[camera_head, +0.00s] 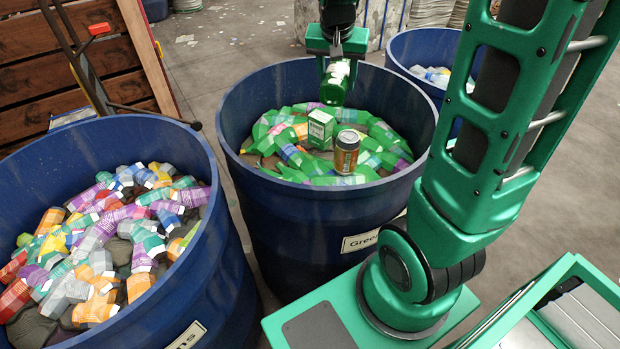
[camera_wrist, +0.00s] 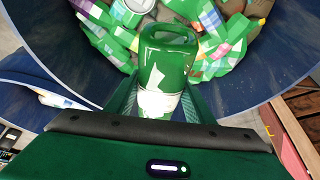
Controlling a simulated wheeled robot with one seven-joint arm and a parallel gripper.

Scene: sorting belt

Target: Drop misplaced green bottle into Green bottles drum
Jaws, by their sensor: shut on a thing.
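My gripper (camera_head: 338,58) is shut on a green bottle (camera_head: 336,84) with a whitish label. It holds the bottle over the far part of the middle blue drum (camera_head: 228,128), whose front label begins with "Green". In the wrist view the held bottle (camera_wrist: 168,70) lies between the two fingers (camera_wrist: 160,100), with the drum's contents beyond it. Many green bottles (camera_head: 290,155) fill the drum.
A second blue drum (camera_head: 205,190) at the left holds mixed coloured bottles. A third blue drum (camera_head: 425,48) stands behind at the right with pale items. Wooden slats (camera_head: 60,60) stand at the upper left. Grey floor shows between the drums.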

